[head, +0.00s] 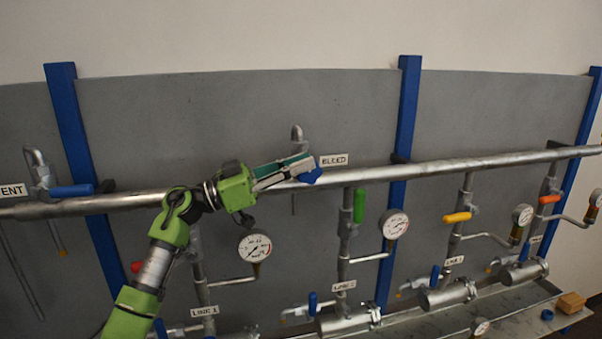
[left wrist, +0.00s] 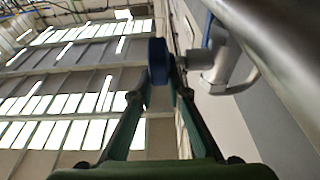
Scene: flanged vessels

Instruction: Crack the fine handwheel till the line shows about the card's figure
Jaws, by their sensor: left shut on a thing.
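No card with a figure can be made out. My right gripper is not in view.
The horizontal pipe (head: 440,172) runs across the grey panel, with blue posts (head: 408,100) behind. Lever valves with green (head: 359,205), yellow (head: 457,217) and orange handles hang below it. More gauges (head: 395,224) stick out. A wooden block (head: 571,303) lies at lower right.

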